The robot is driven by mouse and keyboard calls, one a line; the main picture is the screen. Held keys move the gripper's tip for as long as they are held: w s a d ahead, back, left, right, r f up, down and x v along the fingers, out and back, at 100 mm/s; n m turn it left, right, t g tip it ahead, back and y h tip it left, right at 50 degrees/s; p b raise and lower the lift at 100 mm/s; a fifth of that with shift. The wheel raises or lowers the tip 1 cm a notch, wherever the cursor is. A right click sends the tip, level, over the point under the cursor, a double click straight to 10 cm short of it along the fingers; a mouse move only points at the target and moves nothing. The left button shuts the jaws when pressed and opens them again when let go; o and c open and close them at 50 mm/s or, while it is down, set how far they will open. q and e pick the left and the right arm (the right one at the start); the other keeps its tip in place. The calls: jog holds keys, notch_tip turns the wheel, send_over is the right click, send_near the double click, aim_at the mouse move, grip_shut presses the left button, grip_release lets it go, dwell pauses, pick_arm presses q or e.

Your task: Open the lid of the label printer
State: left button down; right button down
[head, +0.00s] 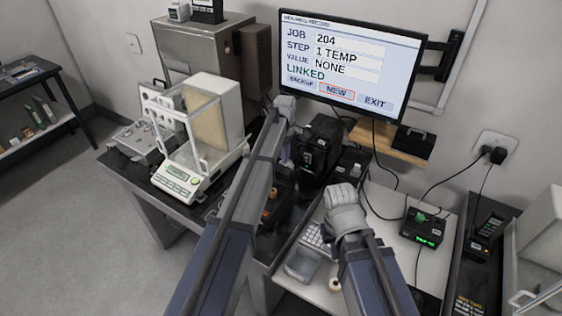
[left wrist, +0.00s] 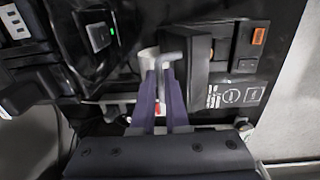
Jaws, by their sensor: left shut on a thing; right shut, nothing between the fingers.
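The label printer (head: 321,150) is a black box with a small green light, below the monitor in the head view. In the left wrist view the printer (left wrist: 84,60) is at the upper left, with its lit green square. My left gripper (head: 287,155) reaches down at the printer's left side. Its purple fingers (left wrist: 160,62) are closed at the printer's edge, on what looks like part of its lid; the held part is mostly hidden. My right gripper (head: 345,205) is over the white table, right of and nearer than the printer. Its fingers are hidden behind its wrist.
A balance with a glass case (head: 195,135) stands left of my left arm. The monitor (head: 350,60) hangs behind the printer. A small black device with a green display (head: 424,228), a keyboard (head: 318,238) and cables crowd the right side.

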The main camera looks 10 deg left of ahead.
pick_arm(q)
jog(key=shift+w+d+f+g+y+b, duration=0.15)
jog(key=shift+w+d+g, duration=0.05)
jog(key=shift+w+g, duration=0.25)
jog(key=shift+w+d+f+g+y+b, duration=0.1)
jog(key=shift+w+d+f+g+b, duration=0.1)
jog(key=shift+w+g, duration=0.25)
jog(key=shift+w+d+f+g+y+b, duration=0.15)
jog(key=shift+w+g, duration=0.15)
jog(key=shift+w, duration=0.3)
jog(key=c, duration=0.9)
grip_release()
jog(key=shift+r, duration=0.2)
jog(key=r+p, duration=0.2)
jog(key=w+r+p, duration=0.1)
jog(key=r+p, duration=0.4)
jog(key=shift+w+d+r+p, duration=0.2)
jog(key=shift+d+p, duration=0.05)
jog(key=shift+p, duration=0.1)
jog(key=shift+c, duration=0.4)
